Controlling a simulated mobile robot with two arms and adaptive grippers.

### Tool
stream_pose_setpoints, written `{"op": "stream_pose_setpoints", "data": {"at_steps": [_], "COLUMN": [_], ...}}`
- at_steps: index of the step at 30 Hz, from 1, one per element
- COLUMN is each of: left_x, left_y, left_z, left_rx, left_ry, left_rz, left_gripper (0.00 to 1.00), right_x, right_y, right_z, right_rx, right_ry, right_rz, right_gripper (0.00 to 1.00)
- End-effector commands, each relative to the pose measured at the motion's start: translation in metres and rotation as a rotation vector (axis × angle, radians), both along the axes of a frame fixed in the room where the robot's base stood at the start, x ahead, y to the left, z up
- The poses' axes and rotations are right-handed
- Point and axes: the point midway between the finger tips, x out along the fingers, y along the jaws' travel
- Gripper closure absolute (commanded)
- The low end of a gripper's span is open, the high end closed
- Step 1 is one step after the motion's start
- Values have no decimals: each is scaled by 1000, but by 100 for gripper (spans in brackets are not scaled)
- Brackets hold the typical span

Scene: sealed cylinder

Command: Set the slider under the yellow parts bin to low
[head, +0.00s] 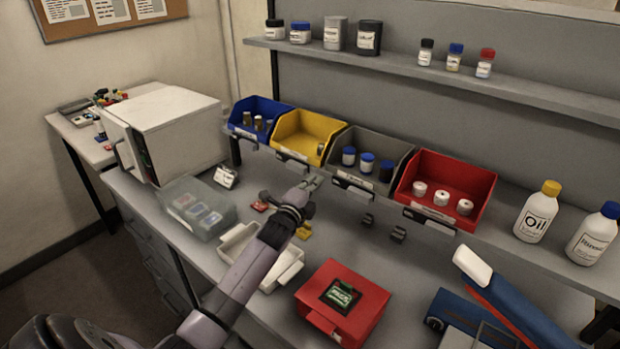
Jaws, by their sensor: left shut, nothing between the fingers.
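The yellow parts bin (308,130) stands in the row of bins at the back of the bench, between a blue bin and a grey one. A narrow strip with a pale label (291,155) runs along under its front edge. The slider there is too small to make out, and I cannot tell its setting. My left gripper (314,181) is shut and empty, with its fingertips just below and to the right of that strip, near the grey bin's front. I cannot tell whether it touches anything. My right gripper is not in view.
The blue bin (262,112), grey bin (378,140) and red bin (460,175) flank the yellow one, with dark strips below. A white tray (284,278) lies partly under my left arm. A red box (343,310) stands in front. Oil bottle (537,213) stands right.

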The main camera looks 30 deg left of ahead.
Motion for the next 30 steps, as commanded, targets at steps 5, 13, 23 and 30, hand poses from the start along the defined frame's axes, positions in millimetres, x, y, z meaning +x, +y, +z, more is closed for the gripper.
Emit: {"op": "stream_pose_setpoints", "data": {"at_steps": [5, 13, 23, 30], "left_x": [1, 1, 4, 6], "left_y": [12, 13, 51, 78], "left_z": [1, 0, -1, 0], "left_rx": [0, -1, 7, 1], "left_ry": [0, 0, 0, -1], "left_rz": [0, 0, 1, 0], "left_gripper": [100, 100, 100, 100], "right_x": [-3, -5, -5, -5], "right_y": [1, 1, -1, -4], "right_z": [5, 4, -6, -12], "right_rx": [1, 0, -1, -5], "right_ry": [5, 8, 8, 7], "right_rz": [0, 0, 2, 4], "right_gripper": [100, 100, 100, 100]}}
